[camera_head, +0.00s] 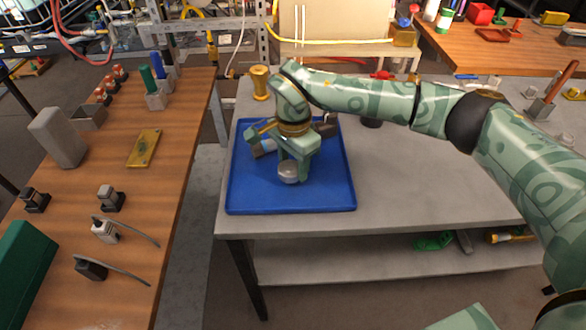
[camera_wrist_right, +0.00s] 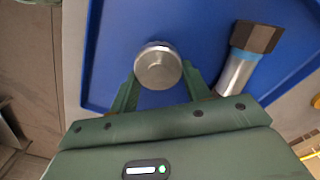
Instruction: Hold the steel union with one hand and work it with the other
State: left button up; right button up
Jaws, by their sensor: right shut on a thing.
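A round, shiny steel piece (camera_head: 289,173), seemingly the steel union, is between the fingers of my right gripper (camera_head: 293,160) over the blue tray (camera_head: 335,195). In the right wrist view, the steel piece (camera_wrist_right: 158,64) shows its round end, with one finger of the right gripper (camera_wrist_right: 159,76) on each side. The right gripper is shut on it. Whether the piece touches the tray is hard to tell. My left gripper is not in view.
A steel cylinder with a blue ring and dark hexagonal end (camera_wrist_right: 245,55) lies in the tray beside the gripper. A brass-coloured fitting (camera_head: 260,82) stands behind the tray. The grey table (camera_head: 420,175) is mostly clear to the right. A wooden bench (camera_head: 165,190) stands left, across a gap.

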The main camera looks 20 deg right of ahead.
notch_tip(320, 180, down, 2)
jog(key=shift+f, duration=0.1)
jog(key=o, duration=1.1)
